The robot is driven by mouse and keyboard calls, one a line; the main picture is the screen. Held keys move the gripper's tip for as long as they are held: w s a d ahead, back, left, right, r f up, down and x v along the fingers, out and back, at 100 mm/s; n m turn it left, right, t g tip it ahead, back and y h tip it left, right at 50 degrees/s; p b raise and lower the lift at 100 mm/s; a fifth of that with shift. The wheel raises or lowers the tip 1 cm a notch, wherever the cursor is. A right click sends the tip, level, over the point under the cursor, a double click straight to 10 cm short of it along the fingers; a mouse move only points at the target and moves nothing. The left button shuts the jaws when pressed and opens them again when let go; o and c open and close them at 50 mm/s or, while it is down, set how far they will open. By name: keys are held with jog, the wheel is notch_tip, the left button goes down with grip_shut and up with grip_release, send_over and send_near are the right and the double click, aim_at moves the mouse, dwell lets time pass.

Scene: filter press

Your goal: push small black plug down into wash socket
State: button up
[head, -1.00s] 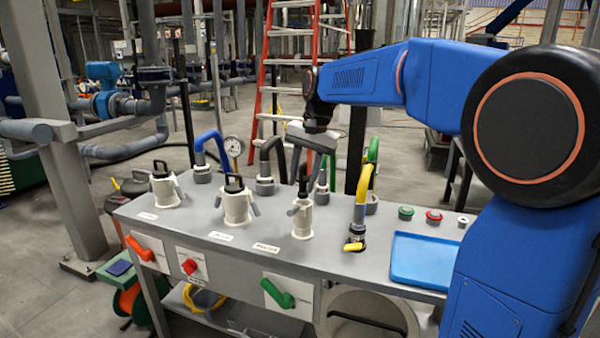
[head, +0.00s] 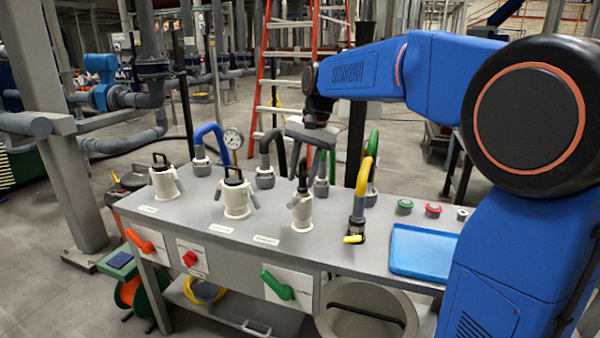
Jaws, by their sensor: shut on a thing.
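My gripper (head: 304,172) points down over the third, right-hand white socket (head: 302,213) on the grey bench. Its jaws are shut on the small black plug (head: 303,184), which stands upright and narrow at the mouth of that socket. The plug's lower end is hidden in or behind the socket rim, so I cannot tell how deep it sits. Two more white sockets with black-handled plugs stand to the left, one in the middle (head: 236,201) and one at the far left (head: 163,183). The labels in front of the sockets are too small to read.
Blue (head: 207,135), dark grey and green hose bends rise behind the sockets. A yellow-handled bend (head: 363,178) stands close to the right of my gripper. A blue tray (head: 420,252) and small buttons (head: 404,206) lie further right. Coloured valve handles are on the bench front.

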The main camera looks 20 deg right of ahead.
aim_at(303, 187)
jog(key=shift+d+x, duration=0.1)
jog(key=shift+x, duration=0.6)
jog(key=shift+d+x, duration=0.15)
jog(key=shift+x, duration=0.55)
jog(key=o, duration=1.1)
jog(key=shift+s+f, duration=0.15)
jog(key=shift+o, duration=0.2)
jog(key=v, duration=1.8)
jog(key=shift+a, duration=0.25)
jog(key=s+d+f+n+t+h, duration=0.2)
jog(key=s+f+n, duration=0.5)
jog(key=s+f, duration=2.1)
jog(key=s+d+t, duration=0.1)
jog(key=s+d, duration=0.1)
jog(key=s, duration=0.1)
jog(key=shift+d+f, duration=0.2)
